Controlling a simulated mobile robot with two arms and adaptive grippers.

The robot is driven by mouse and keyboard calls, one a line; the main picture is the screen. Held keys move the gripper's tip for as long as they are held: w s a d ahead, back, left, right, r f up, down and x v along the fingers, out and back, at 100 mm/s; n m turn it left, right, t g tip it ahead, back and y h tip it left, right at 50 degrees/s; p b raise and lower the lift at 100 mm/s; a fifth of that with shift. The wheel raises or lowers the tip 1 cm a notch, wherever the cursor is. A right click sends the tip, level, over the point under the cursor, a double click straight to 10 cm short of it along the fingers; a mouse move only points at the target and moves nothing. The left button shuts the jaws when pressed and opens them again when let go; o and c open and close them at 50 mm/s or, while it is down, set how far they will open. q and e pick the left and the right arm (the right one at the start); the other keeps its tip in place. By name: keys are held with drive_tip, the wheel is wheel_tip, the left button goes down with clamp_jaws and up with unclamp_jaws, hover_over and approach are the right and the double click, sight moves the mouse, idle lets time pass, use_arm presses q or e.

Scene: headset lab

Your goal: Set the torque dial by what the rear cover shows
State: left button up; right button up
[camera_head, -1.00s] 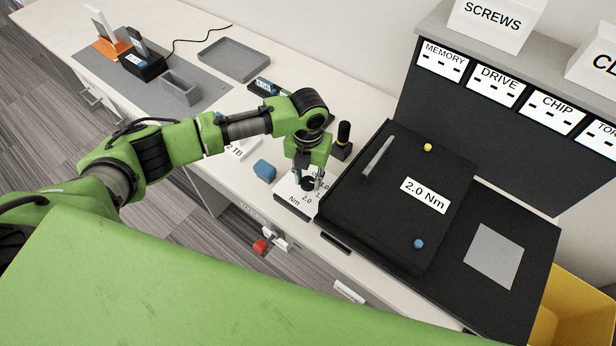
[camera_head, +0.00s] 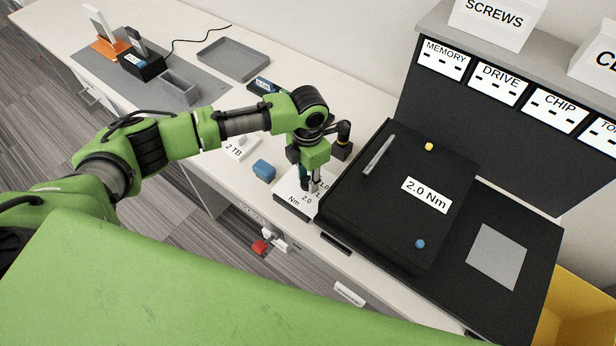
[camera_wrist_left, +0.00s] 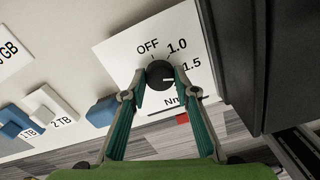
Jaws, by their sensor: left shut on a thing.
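The rear cover (camera_head: 400,233) is a black panel with a white label reading 2.0 Nm (camera_head: 426,195). Left of it sits the white torque dial plate (camera_head: 290,205), marked OFF, 1.0, 1.5 and Nm in the left wrist view (camera_wrist_left: 125,55). My left gripper (camera_head: 312,186) points down over the plate. In the left wrist view its fingertips (camera_wrist_left: 160,80) are shut on the round black dial knob (camera_wrist_left: 159,70). A short white mark shows on the knob's right side, roughly toward 1.5; its exact setting is unclear. The 2.0 mark is hidden there by a finger. My right gripper is not in view.
A blue block (camera_head: 264,169) and a white 2 TB block (camera_head: 240,150) lie left of the plate. A black post (camera_head: 342,150) stands behind my gripper. A grey tray (camera_head: 234,60) is at the back. A yellow bin (camera_head: 585,300) is at the right.

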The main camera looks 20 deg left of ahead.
sight(307, 181)
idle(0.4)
use_arm(q)
drive_tip(key=o, duration=1.1)
drive_tip(key=shift+r, duration=0.1)
wheel_tip(307, 181, up, 12)
drive_tip(key=shift+f, duration=0.1)
